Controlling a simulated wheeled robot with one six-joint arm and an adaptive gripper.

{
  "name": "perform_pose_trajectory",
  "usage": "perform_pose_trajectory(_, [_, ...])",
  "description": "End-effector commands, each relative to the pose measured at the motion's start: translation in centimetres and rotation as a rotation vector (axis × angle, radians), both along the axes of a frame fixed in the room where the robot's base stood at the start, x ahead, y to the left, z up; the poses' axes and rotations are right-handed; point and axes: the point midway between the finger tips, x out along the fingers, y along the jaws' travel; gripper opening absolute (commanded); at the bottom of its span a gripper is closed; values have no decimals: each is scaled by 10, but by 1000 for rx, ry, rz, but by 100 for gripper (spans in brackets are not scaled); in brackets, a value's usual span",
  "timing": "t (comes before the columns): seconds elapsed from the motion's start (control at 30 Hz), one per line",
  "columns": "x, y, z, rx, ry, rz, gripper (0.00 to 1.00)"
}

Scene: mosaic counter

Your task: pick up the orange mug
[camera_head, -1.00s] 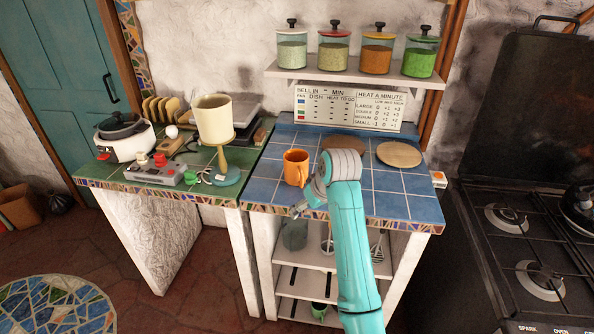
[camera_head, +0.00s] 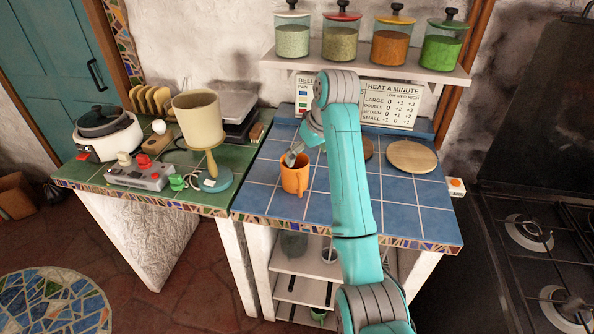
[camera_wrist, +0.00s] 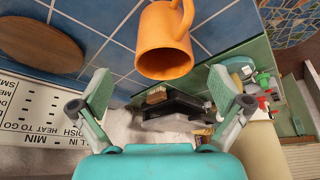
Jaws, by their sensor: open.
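The orange mug (camera_head: 295,176) stands upright on the blue tiled counter, with its handle toward the front right in the head view. In the wrist view the mug (camera_wrist: 163,50) shows large at the upper middle, with its handle toward the top. My gripper (camera_head: 291,158) is at the far side of the mug's rim in the head view, partly hidden by the mug. In the wrist view my gripper (camera_wrist: 160,92) is open, with one finger on each side and nothing held.
A round wooden board (camera_head: 413,157) lies at the right of the blue counter (camera_head: 415,215). A lamp (camera_head: 199,120) and a grey control box (camera_head: 140,175) stand on the green counter at left. A shelf (camera_head: 432,73) with glass jars hangs above. The stove (camera_head: 530,240) is at right.

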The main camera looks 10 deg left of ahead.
Motion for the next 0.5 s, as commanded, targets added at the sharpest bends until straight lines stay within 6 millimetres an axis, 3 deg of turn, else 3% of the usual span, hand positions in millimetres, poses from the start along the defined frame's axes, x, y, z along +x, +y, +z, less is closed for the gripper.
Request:
perform_pose_trajectory(0.2, [8,9,-31,-1,3,0,100])
perform_pose_trajectory(0.5, [14,17,-51,0,1,1,100])
